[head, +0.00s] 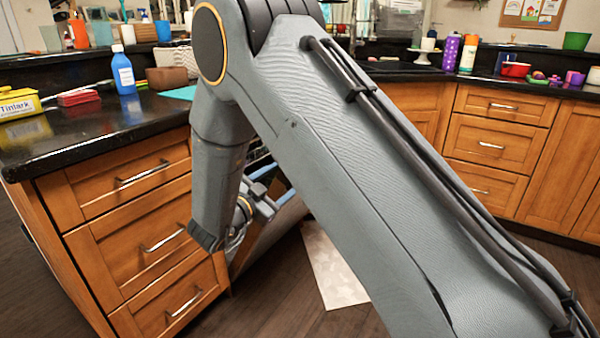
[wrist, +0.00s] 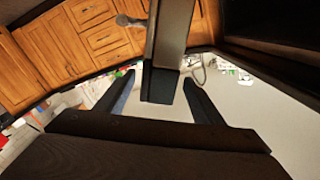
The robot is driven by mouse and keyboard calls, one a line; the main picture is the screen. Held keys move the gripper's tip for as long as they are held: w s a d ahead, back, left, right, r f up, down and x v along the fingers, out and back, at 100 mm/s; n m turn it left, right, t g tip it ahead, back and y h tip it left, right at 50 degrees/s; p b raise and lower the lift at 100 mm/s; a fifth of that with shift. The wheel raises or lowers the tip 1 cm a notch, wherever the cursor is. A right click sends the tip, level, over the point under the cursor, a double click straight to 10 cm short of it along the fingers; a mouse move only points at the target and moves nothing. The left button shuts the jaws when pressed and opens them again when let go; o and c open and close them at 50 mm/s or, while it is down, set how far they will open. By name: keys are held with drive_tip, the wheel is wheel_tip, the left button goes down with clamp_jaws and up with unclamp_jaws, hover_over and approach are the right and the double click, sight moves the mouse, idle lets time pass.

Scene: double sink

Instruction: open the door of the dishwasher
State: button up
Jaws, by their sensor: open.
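The dishwasher door (head: 268,238) shows in the head view as a grey panel slanting out from the cabinet line, so it stands partly open. My arm hides much of it and the dishwasher's inside. My gripper (head: 277,202) is at the upper part of this door. In the wrist view, my gripper (wrist: 158,80) is open, with one dark finger on each side of a long grey slab (wrist: 168,40) that looks like the door. I cannot tell whether a finger touches it.
Wooden drawers (head: 140,205) stand left of the dishwasher under a black counter (head: 95,135). A blue bottle (head: 122,70) is on the counter. A pale mat (head: 333,270) lies on the dark floor in front. More cabinets (head: 500,140) line the right.

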drive_tip(key=shift+b+x, duration=0.3)
drive_tip(key=shift+x, duration=2.9)
